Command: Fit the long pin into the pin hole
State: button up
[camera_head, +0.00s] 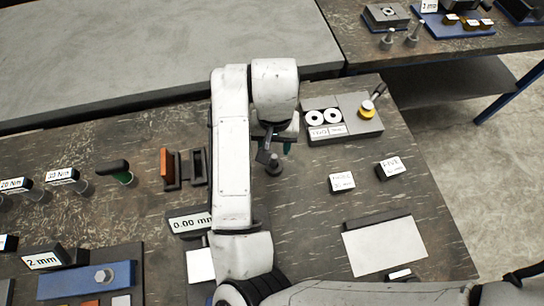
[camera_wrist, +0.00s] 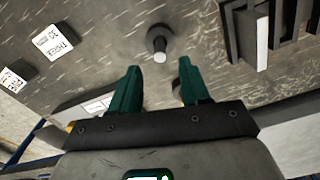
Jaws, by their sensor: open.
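A grey metal pin (camera_head: 274,167) stands upright on a wider base on the dark table, just below my gripper (camera_head: 276,151) in the head view. I cannot tell for sure that it is the long pin. In the wrist view the pin (camera_wrist: 159,44) shows nearly end-on, ahead of the two green fingertips and roughly centred between them. My gripper (camera_wrist: 158,70) is open and empty, with the pin apart from both fingers. I cannot make out a pin hole on this table. A block with a round opening (camera_head: 387,12) stands on the far right table.
A grey fixture with two white discs (camera_head: 345,118) and a yellow-based knob (camera_head: 367,112) stands right of the pin. Two small labelled blocks (camera_head: 341,181) (camera_head: 391,170) lie nearer. Dark slotted holders (camera_head: 199,166) stand left. Two grey posts (camera_head: 387,41) (camera_head: 413,36) stand on the far table.

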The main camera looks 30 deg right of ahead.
aim_at(274, 156)
jog(key=shift+a+f+p, duration=0.1)
jog(key=shift+f+p, duration=0.5)
jog(key=shift+f, duration=2.9)
jog(key=shift+c, duration=0.2)
grip_shut()
